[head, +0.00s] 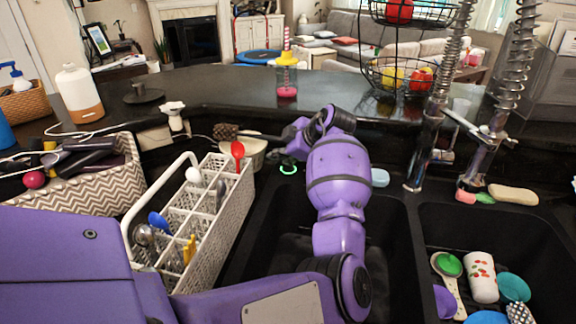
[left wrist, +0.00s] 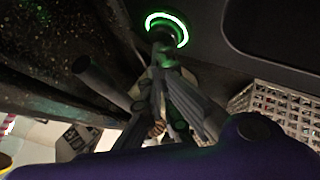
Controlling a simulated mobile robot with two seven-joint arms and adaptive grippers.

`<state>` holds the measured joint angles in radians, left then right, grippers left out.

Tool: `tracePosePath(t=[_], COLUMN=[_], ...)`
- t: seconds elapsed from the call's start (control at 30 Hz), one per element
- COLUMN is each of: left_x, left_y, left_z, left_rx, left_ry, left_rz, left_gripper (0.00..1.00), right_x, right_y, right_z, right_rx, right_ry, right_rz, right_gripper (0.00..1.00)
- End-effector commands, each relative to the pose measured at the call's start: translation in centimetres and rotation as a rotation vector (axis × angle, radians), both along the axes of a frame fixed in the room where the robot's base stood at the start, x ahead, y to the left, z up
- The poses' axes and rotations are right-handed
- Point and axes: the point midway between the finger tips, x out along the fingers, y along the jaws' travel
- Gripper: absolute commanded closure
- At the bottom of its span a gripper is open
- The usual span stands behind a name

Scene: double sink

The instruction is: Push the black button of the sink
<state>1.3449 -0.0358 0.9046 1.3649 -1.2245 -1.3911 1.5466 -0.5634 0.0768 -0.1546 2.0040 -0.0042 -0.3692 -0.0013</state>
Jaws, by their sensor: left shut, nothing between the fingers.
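The black sink button shows as a glowing green ring (head: 288,169) on the dark sink rim behind the left basin. In the left wrist view the ring (left wrist: 181,24) is lit around a dark centre. My left gripper (head: 292,134) is bent over the rim just above the ring in the head view. In the left wrist view its shut, empty fingers (left wrist: 160,40) reach to the ring and overlap its lower part. They hide some of the centre, and I cannot tell whether they touch it. My right gripper is not in view.
A white cutlery basket (head: 225,225) stands left of my arm. A brush (head: 226,132) lies behind it. Tall spring faucets (head: 427,130) rise at the right. The right basin holds a patterned cup (head: 482,276) and other dishes. A sponge (head: 513,194) lies on the rim.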

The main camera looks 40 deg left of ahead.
Motion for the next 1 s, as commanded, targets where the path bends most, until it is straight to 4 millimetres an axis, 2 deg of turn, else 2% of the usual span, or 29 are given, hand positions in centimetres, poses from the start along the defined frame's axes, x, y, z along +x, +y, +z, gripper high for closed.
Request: tracePosePath(t=[0.47,0.8,1.0], left_x=[0.0,0.1,0.0], left_y=[0.0,0.0,0.0], left_z=[-0.6,0.8,0.9], left_rx=[-0.001,0.0,-0.001], left_ry=[0.001,-0.001,0.001], left_rz=[-0.001,-0.001,-0.001], left_gripper=[1.0,1.0,1.0], right_x=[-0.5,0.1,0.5], right_y=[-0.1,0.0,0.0], right_z=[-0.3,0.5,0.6], right_rx=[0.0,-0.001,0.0], right_ry=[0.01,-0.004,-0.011], right_rz=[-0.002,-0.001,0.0], right_gripper=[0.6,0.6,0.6])
